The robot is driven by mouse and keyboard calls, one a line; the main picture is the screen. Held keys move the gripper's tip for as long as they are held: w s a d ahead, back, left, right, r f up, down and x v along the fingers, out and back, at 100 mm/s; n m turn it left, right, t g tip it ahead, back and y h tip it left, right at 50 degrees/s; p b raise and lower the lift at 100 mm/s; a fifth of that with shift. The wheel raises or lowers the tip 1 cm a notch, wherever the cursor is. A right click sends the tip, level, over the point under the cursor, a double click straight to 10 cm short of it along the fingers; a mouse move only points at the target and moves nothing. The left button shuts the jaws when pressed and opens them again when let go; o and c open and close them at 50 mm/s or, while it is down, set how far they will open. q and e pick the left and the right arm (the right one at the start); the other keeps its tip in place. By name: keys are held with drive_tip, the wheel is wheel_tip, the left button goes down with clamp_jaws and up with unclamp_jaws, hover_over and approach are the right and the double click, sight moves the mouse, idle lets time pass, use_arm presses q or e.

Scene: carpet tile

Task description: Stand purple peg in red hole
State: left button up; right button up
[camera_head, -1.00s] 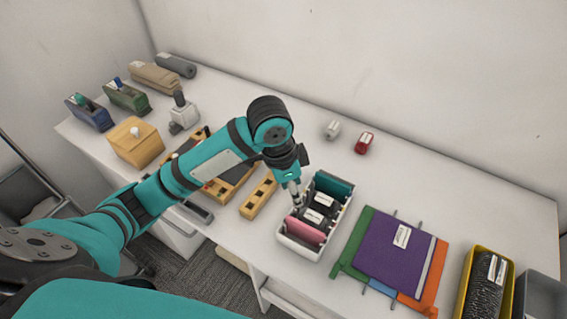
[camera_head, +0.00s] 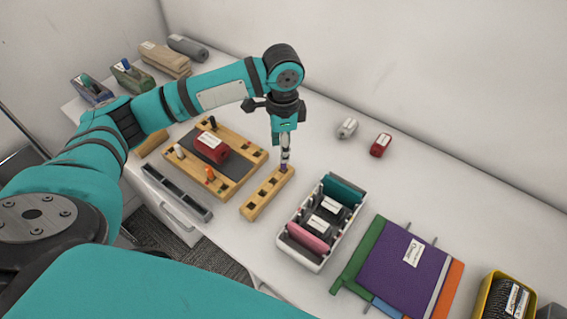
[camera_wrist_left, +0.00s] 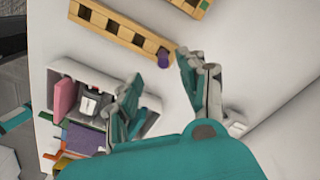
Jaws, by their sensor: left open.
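The purple peg (camera_wrist_left: 166,56) is at one end of the narrow wooden strip with dark holes (camera_wrist_left: 125,33), seen in the left wrist view. In the head view the strip (camera_head: 259,201) lies on the white table, and only a bit of purple (camera_head: 283,169) shows at its far end, under my left gripper (camera_head: 284,161). In the left wrist view my left gripper (camera_wrist_left: 160,88) is open and empty, its fingers apart from the peg. A wooden frame board (camera_head: 240,142) holds several pegs around its edge; I cannot tell which hole is red. My right gripper is not in view.
A red labelled block (camera_head: 212,147) sits in the middle of the board. A white bin (camera_head: 299,254) with teal, black and pink items stands right of the strip. A purple folder (camera_head: 392,262) lies farther right. Two small rolls (camera_head: 347,128) and (camera_head: 381,145) lie behind.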

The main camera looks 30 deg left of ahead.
sight(283, 167)
use_arm(q)
wheel_tip(283, 167, down, 3)
drive_tip(key=shift+r, duration=0.2)
drive_tip(key=f+p, duration=0.2)
drive_tip(key=f, duration=0.2)
drive_tip(key=shift+w+f, duration=0.1)
drive_tip(key=shift+w, duration=0.1)
drive_tip(key=shift+f, duration=0.5)
drive_tip(key=c, duration=0.9)
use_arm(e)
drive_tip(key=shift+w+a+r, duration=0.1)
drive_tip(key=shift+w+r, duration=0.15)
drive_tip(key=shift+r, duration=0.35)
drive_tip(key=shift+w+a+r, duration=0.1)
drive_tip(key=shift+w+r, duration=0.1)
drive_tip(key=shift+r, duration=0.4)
